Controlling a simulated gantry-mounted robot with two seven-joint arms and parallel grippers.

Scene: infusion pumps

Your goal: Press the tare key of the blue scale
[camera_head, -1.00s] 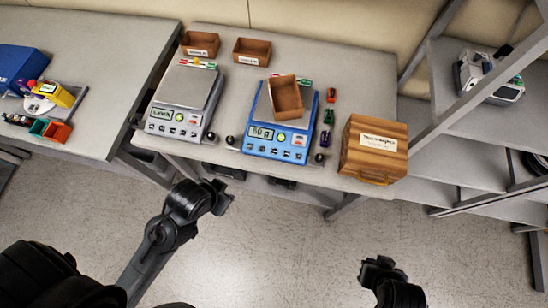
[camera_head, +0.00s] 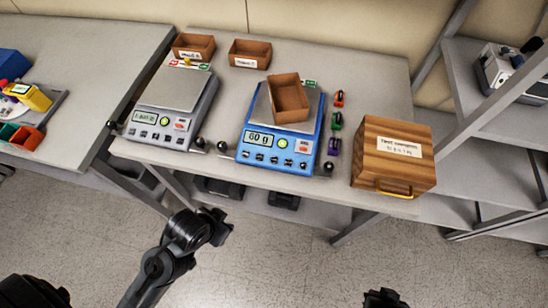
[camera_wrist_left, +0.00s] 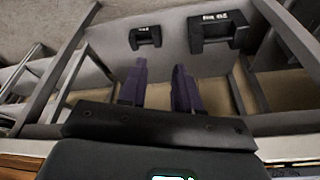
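The blue scale (camera_head: 267,158) stands on the table with its front panel facing me. Its display (camera_head: 258,139) reads 60 g. The panel has a green round button (camera_head: 282,143), a red and white key (camera_head: 303,147) and a row of small keys; their lettering is too small to read. An open brown box (camera_head: 289,101) sits on its pan. My left gripper (camera_head: 222,229) is in front of the table, below the scale in the picture and apart from it. Its fingers are apart and empty in the left wrist view (camera_wrist_left: 160,85). My right gripper (camera_head: 383,299) barely shows at the bottom edge.
A grey scale (camera_head: 150,135) stands left of the blue one. Two open brown boxes (camera_head: 193,46) (camera_head: 250,52) are behind. Small coloured weights (camera_head: 337,121) and a wooden case (camera_head: 393,158) are to the right. Black blocks (camera_wrist_left: 145,37) lie under the tabletop. The floor in front is clear.

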